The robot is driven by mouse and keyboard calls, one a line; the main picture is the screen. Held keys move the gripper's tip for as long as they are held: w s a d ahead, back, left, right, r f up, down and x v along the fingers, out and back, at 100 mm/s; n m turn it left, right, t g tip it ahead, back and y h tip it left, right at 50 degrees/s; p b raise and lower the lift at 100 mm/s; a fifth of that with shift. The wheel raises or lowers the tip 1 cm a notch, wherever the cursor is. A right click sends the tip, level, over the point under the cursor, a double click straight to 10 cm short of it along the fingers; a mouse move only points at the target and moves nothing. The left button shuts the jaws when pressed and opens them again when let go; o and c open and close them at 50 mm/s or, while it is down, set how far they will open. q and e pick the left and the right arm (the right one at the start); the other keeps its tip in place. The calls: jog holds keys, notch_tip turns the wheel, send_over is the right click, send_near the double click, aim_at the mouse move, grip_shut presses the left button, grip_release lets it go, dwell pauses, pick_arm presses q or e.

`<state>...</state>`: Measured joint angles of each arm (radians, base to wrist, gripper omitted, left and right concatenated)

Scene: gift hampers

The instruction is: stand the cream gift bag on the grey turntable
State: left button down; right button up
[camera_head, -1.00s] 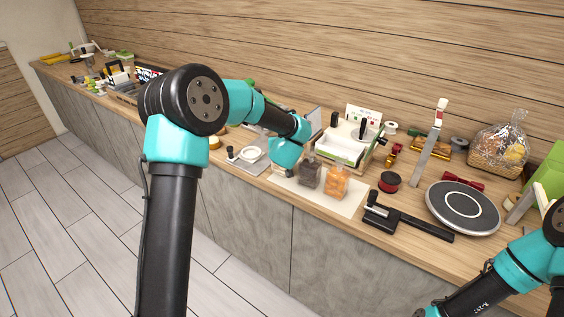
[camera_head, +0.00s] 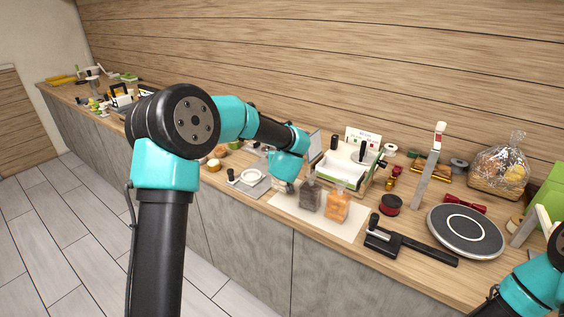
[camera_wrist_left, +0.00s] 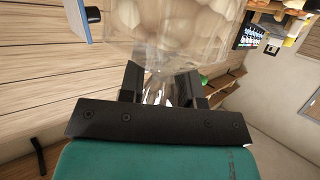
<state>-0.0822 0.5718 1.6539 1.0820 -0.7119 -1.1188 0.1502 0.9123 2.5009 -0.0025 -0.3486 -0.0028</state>
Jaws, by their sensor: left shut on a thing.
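My left gripper (camera_wrist_left: 160,88) is shut on the gathered neck of a clear bag with pale cream round contents (camera_wrist_left: 185,22) in the left wrist view. I take this to be the cream gift bag. In the head view my left wrist (camera_head: 288,165) hangs over the left end of a pale mat and hides most of that bag. The grey turntable (camera_head: 466,231), a round dark-grey disc with a light ring, lies at the right of the counter, and its top is bare. My right arm enters at the lower right; its gripper is out of view.
A dark bag (camera_head: 310,195) and an orange bag (camera_head: 337,206) stand on the pale mat (camera_head: 345,230). Between mat and turntable lie a black tool (camera_head: 410,246) and a red-black spool (camera_head: 390,204). A grey upright post (camera_head: 429,165) and a wrapped basket (camera_head: 499,168) stand behind.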

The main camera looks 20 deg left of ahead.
pick_arm(q)
jog(key=s+d, duration=0.3)
jog(key=s, duration=0.4)
jog(key=s+d+r, duration=0.1)
jog(key=s+d, duration=0.2)
jog(key=s, duration=0.4)
jog(key=shift+s, duration=0.15)
jog(key=shift+d+r, duration=0.1)
jog(key=shift+r, duration=0.1)
